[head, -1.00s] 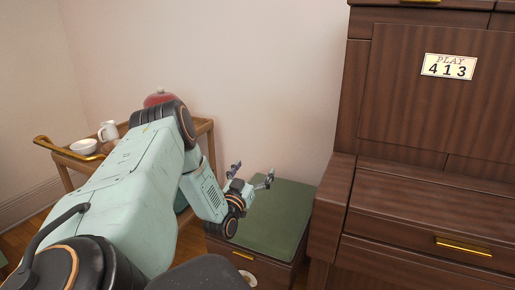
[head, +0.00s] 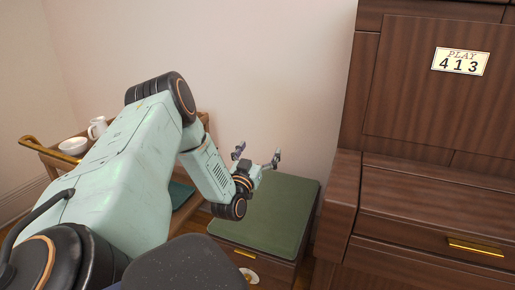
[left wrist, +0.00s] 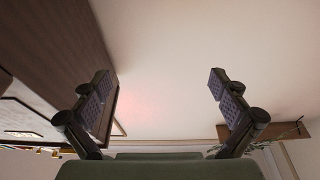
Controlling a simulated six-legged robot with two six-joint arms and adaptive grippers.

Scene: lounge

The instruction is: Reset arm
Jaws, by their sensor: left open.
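My left gripper (head: 257,159) is open and empty in the head view. It hangs in the air over the green-topped cabinet (head: 265,215), with its fingers spread toward the wall. My left arm is bent, its elbow raised high at the left. In the left wrist view, the two fingers of the left gripper (left wrist: 160,105) stand wide apart with nothing between them. My right gripper shows in neither view.
A brown wooden piano-like cabinet (head: 440,205) with a "PLAY 413" label (head: 461,61) stands at the right. Behind my arm is a wooden cart with a brass handle (head: 48,152), a white bowl (head: 73,145) and a white pitcher (head: 97,127). The wall is bare.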

